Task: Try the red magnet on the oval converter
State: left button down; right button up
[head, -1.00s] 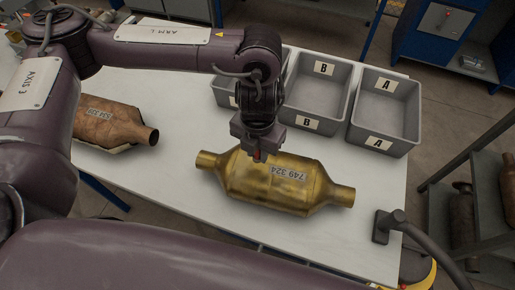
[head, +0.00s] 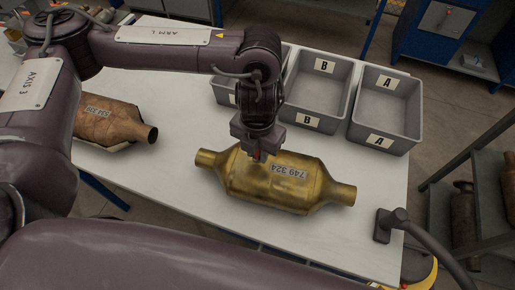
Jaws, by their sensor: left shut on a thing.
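A gold converter (head: 318,186) with a wide body, a pipe stub at each end and a label reading 749 324 lies on the white table. My left gripper (head: 260,151) points down over its upper left part. It is shut on a small red thing, the red magnet (head: 257,155), of which only a little shows between the fingers. The magnet is at or just above the converter's surface; I cannot tell whether they touch. A brown, rusty converter (head: 122,124) lies at the left of the table, partly hidden by my arm. My right gripper is not in view.
Grey bins stand along the table's back: one marked A (head: 401,148), one marked B (head: 325,127), and another (head: 222,92) partly behind my left arm. A dark fixture with a hose (head: 386,224) stands at the right front edge. A shelf with converters is at far right.

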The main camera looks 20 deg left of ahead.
pick_arm(q)
jog(key=shift+f+b, duration=0.35)
jog(key=shift+f, duration=0.25)
jog(key=shift+f+b, duration=0.45)
jog(key=shift+f, duration=0.1)
jog(key=shift+r, duration=0.2)
dwell(0.6)
jog(key=shift+r+p, duration=0.4)
jog(key=shift+p, duration=0.25)
dwell(1.1)
jog(key=shift+r, duration=0.1)
dwell(0.4)
notch_tip(320, 180, up, 6)
jog(key=p, duration=0.6)
